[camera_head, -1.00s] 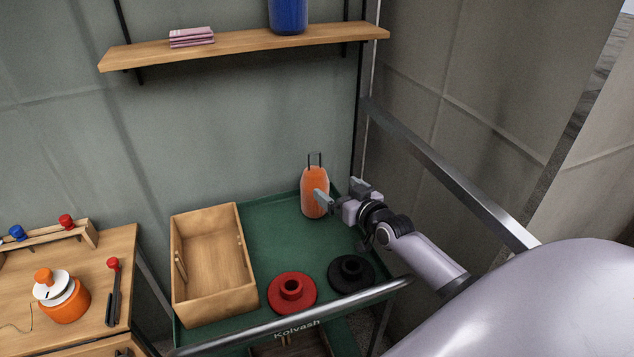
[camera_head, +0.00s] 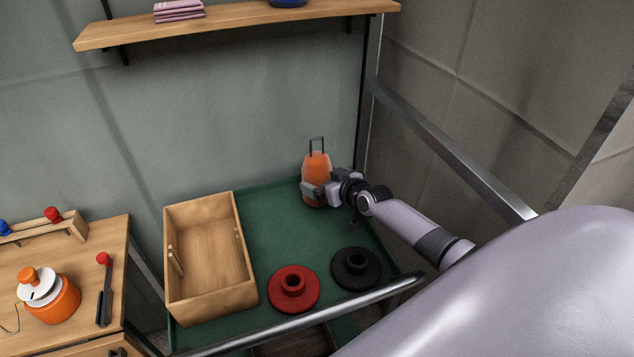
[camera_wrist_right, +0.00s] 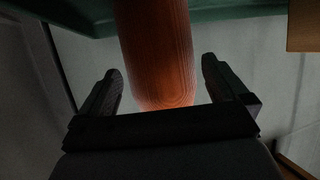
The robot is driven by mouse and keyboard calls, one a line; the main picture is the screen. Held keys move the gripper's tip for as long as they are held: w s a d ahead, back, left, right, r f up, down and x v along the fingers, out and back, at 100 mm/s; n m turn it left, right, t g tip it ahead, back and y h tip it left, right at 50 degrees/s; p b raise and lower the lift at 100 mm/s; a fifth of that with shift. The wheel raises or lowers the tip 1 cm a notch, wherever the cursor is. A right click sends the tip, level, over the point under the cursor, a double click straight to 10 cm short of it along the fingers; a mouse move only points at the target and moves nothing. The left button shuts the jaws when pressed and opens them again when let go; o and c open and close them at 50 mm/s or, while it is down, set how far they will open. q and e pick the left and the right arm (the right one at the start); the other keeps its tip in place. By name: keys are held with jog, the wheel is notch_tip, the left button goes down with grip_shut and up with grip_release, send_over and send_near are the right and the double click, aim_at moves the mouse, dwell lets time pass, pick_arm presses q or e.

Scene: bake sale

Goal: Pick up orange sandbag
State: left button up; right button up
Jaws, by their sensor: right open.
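The orange sandbag (camera_head: 316,168) stands upright at the back right of the green cart top, with a dark loop handle on top. In the right wrist view its orange body (camera_wrist_right: 157,55) comes down from the top edge between my fingers. My right gripper (camera_head: 318,188) is at the sandbag's side, with one finger in front of it. In the right wrist view the gripper (camera_wrist_right: 160,82) is open, with gaps visible between the fingers and the sandbag. My left gripper is in no view.
A wooden box (camera_head: 210,262) stands on the cart's left. A red disc (camera_head: 293,300) and a black disc (camera_head: 356,280) lie at the front. A metal rail (camera_head: 450,155) runs along the right. A wooden shelf (camera_head: 240,25) hangs above. A wooden desk (camera_head: 90,240) is at left.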

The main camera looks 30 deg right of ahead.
aim_at(317, 178)
jog(key=shift+b+x, duration=0.6)
jog(key=shift+x, duration=0.6)
jog(key=shift+w+f+b, duration=0.3)
jog(key=shift+w+b, duration=0.05)
jog(key=shift+w, duration=0.25)
jog(key=c, duration=1.6)
jog(key=shift+w+r, duration=0.1)
jog(key=shift+r, duration=0.2)
